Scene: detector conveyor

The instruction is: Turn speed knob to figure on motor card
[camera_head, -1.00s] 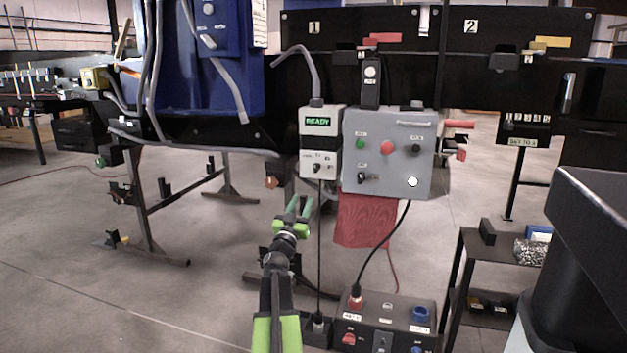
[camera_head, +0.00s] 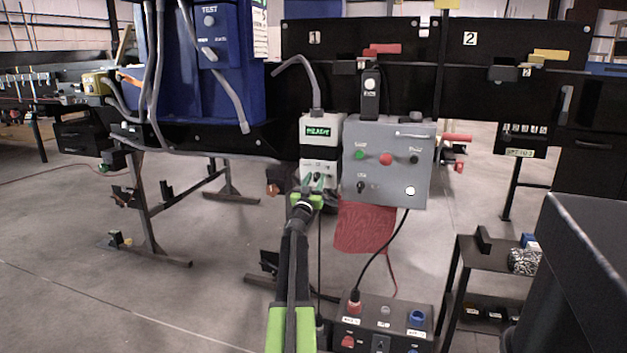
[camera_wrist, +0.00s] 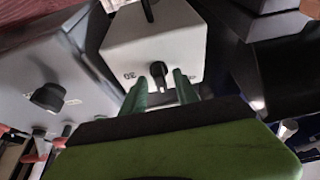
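The light-grey control box (camera_head: 312,132) with a green READY display hangs beside the larger grey panel. A black knob (camera_wrist: 159,71) is on its face in the wrist view, with a "30" mark to its left. In the head view my gripper covers part of the box's lower face. My gripper (camera_wrist: 159,88) is open. Its two green fingers stand apart with the knob between their tips; I cannot tell whether either touches it. No card that I can identify as the motor card is readable.
The larger grey panel (camera_head: 388,170) with buttons and a selector is close on the right. A red cloth (camera_head: 364,228) hangs below. A black power box (camera_head: 385,322) stands lower, with a cable. A dark rail (camera_head: 400,92) runs behind.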

